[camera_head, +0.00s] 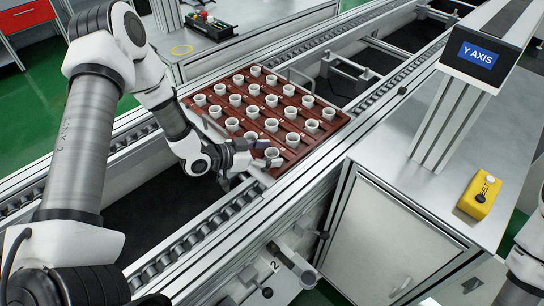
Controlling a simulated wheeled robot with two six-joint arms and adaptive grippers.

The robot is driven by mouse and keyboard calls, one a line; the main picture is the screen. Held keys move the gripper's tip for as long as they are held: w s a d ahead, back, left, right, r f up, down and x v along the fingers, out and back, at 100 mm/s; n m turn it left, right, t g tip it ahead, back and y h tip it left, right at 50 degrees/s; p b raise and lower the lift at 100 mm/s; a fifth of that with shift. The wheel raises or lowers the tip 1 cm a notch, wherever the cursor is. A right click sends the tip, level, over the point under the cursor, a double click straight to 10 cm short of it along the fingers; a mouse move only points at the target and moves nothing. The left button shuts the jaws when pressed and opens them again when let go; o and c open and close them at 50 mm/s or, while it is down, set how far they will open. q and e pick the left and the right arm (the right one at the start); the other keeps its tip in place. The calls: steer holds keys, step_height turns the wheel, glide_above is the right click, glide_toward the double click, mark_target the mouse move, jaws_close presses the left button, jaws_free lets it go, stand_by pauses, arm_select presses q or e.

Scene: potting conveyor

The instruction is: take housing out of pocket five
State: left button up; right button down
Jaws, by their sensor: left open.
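A brown-red tray (328,132) with rows of pockets sits on the conveyor in the middle of the camera_head view. Several white cup-shaped housings (271,125) stand upright in its pockets. Pocket numbers are too small to read. My right gripper is out of view; only a bit of my right arm shows at the right edge.
Conveyor rails (210,225) run diagonally past the tray. A steel cabinet top (420,170) on the right bears a "Y AXIS" display (477,56) on a post and a yellow "BELT" button box (480,197). A bench with a small device (208,25) stands behind.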

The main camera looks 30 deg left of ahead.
arm_select(q)
steer(key=c, duration=0.9)
steer(key=shift+c, duration=0.2)
steer(key=shift+r, duration=0.1)
